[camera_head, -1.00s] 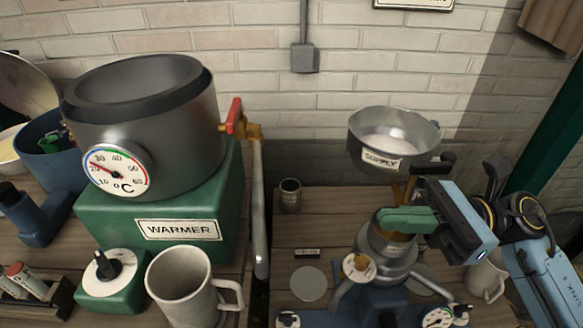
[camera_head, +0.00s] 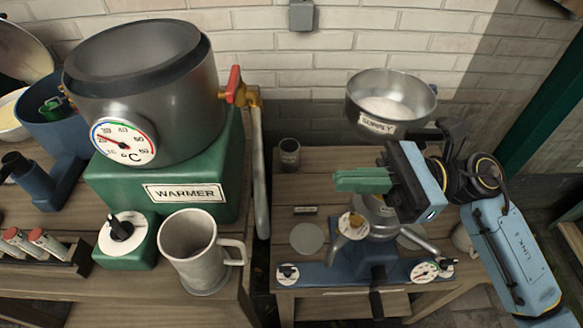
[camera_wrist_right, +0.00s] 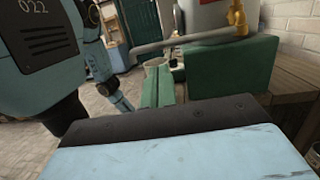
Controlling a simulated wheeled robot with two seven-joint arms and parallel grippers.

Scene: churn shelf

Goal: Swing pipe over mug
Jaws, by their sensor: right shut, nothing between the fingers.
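The grey pipe (camera_head: 259,165) hangs from a brass valve with a red handle (camera_head: 235,83) on the warmer's right side. It points toward the front of the bench, to the right of the mug, and also shows in the right wrist view (camera_wrist_right: 185,43). The grey mug (camera_head: 190,262) stands upright in front of the warmer, apart from the pipe; its rim shows in the wrist view (camera_wrist_right: 155,62). My right gripper (camera_head: 338,180) has green fingers pointing left, shut and empty, right of the pipe and not touching it. My left gripper is not in view.
The green warmer (camera_head: 190,205) carries a grey pot (camera_head: 170,125) with a dial. A supply bowl (camera_head: 415,105) is above and behind my right gripper, with a blue-based machine (camera_head: 330,275) below. A small dark cup (camera_head: 289,155) stands between pipe and machine.

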